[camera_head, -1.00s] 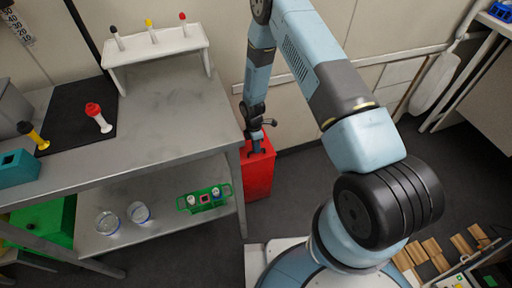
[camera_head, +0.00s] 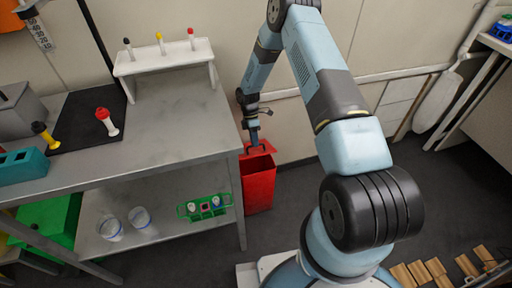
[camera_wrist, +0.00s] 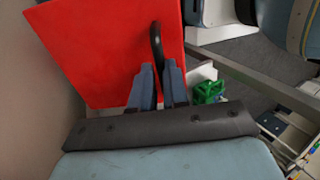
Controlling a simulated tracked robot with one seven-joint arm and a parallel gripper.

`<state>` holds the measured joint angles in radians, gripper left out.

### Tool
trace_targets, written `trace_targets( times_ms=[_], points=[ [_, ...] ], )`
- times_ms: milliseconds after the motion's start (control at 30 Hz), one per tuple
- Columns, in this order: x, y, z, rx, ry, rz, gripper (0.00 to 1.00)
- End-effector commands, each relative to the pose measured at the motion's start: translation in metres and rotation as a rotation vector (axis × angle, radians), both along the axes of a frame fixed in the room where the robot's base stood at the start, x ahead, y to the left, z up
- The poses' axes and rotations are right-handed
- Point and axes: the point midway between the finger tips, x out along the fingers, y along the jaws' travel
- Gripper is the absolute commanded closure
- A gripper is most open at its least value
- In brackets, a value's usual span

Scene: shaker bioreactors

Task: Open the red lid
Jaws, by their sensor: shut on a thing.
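The red bin (camera_head: 259,190) stands on the floor right of the metal table in the head view. Its dark opening shows at the top, and the red lid (camera_head: 262,148) is tilted up at the back. The lid fills much of the wrist view (camera_wrist: 110,45) as a flat red panel with a curved black handle (camera_wrist: 156,42). My gripper (camera_head: 255,144) is at the raised lid. In the wrist view my gripper (camera_wrist: 159,70) has its two fingers closed around the lower end of the handle. The grip point is partly hidden in the head view.
The metal table (camera_head: 175,125) stands left of the bin, with a white tube rack (camera_head: 165,58) and a red-capped tube (camera_head: 107,122) on top. A green rack (camera_head: 205,205) is on its lower shelf. The wall is close behind the bin. Wooden blocks (camera_head: 435,268) lie lower right.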

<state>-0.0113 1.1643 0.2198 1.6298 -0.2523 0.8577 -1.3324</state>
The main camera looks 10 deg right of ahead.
Motion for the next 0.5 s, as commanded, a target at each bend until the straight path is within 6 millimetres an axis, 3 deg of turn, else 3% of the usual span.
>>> trace_targets(
  times_ms=[33,100,500],
  points=[
    [0.014,-0.001,0.002,0.003,-0.028,-0.002,1.00],
    [0.019,-0.001,0.005,0.002,-0.028,-0.003,1.00],
    [0.031,0.001,0.012,0.002,-0.024,-0.002,1.00]
  ],
)
